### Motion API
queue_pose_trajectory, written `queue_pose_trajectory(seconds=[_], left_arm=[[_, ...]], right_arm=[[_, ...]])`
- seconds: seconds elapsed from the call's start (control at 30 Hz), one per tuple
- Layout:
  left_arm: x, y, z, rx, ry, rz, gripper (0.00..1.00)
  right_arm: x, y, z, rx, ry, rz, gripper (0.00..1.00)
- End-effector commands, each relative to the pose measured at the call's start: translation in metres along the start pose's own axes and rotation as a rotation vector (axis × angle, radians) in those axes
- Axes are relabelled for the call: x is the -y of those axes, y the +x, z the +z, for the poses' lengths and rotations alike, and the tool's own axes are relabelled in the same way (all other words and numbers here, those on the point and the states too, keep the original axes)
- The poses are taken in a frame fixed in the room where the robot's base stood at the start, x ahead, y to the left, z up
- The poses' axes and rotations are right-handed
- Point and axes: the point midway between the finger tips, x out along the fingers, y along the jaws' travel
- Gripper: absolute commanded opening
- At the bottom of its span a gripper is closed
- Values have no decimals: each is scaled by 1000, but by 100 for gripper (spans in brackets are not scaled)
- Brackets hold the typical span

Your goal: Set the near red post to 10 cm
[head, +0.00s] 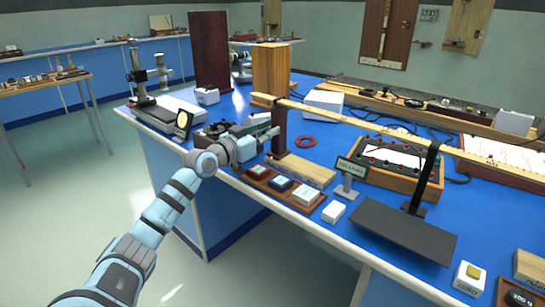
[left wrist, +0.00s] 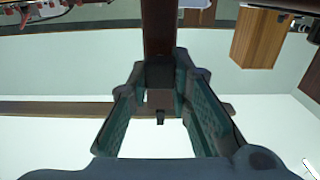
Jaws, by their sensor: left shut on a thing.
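The near red post (head: 280,128) is a dark red upright on a pale wooden base (head: 303,171) near the bench's front edge. A long wooden rule (head: 345,117) runs right from its top. My left gripper (head: 268,134) reaches it from the left, low above the bench, and is shut on it. In the left wrist view the fingers (left wrist: 160,95) are on both sides of a small dark block, with the dark red post (left wrist: 160,28) beyond. The post's scale markings cannot be read. My right gripper is not in view.
A red ring (head: 305,142) lies behind the base. Instruments crowd the blue bench (head: 240,101).

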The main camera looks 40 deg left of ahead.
Motion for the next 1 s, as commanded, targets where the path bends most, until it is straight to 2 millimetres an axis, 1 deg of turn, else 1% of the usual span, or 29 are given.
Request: queue_pose_trajectory(seconds=[0.03,0.07,0.37,0.4,0.47,0.5,0.53,0.83,0.93,1.0], left_arm=[[3,-1,4,0,-1,0,0],[5,-1,4,1,-1,0,0],[10,-4,-2,1,-2,-5,0],[10,-4,-2,1,-1,-6,20],[10,-4,-2,1,-1,-6,30],[10,-4,-2,1,-1,-6,36],[10,-4,-2,1,-1,-6,40],[8,-2,-3,1,-1,-2,40],[8,-2,-14,-2,0,-1,40],[8,-2,-30,-3,0,-2,40]], right_arm=[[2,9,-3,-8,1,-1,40],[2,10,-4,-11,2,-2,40],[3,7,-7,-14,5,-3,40],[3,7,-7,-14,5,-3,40],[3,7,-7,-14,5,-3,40],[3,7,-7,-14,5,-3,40],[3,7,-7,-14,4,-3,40],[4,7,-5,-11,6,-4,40],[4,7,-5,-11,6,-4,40],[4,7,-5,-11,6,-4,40]])
